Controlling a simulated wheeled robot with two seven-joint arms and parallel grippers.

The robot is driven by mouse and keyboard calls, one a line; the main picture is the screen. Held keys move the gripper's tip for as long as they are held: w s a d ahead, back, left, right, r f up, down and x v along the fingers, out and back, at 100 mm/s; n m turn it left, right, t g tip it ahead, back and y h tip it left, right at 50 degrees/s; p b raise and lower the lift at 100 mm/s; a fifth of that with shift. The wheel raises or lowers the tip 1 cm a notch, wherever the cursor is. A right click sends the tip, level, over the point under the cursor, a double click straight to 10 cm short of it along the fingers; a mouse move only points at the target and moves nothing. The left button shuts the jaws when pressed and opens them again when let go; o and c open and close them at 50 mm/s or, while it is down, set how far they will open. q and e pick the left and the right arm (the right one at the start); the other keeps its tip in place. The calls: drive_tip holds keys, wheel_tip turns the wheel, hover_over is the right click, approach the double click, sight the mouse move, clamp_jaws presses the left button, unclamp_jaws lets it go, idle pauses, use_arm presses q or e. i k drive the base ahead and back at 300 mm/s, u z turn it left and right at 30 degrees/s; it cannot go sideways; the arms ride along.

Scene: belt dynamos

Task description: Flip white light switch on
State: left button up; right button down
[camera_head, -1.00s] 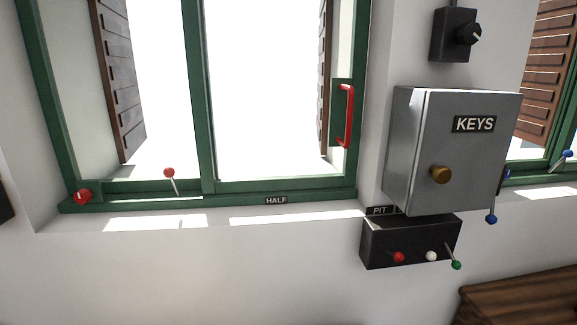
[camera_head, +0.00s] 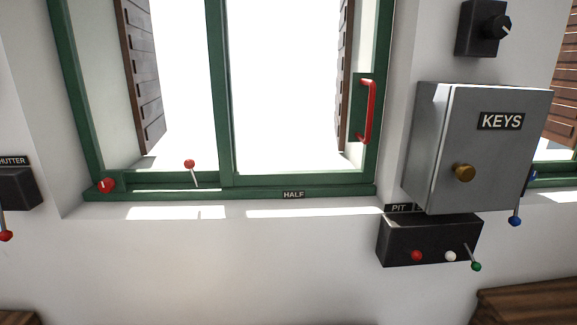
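A small white knob (camera_head: 450,256) is on the front of a black switch box (camera_head: 428,236) low on the wall at the right. It sits between a red knob (camera_head: 417,256) on its left and a green-tipped lever (camera_head: 475,265) on its right. The green lever points down and to the right. A label reading PIT (camera_head: 398,208) is above the box's left end. Whether the white knob is a light switch, and which way it is set, I cannot tell. Neither of my grippers is in view.
A grey KEYS cabinet (camera_head: 480,150) with a brass knob hangs just above the switch box. A black rotary switch (camera_head: 482,28) is above it. A green-framed window (camera_head: 225,130) with a red handle fills the middle. A SHUTTER box (camera_head: 18,189) is at the left. Wooden furniture (camera_head: 530,305) stands lower right.

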sight(450, 255)
drive_tip(key=k, duration=1)
drive_tip(key=u, duration=1.05)
drive_tip(key=i, duration=1.55)
drive_tip(key=z, duration=1.55)
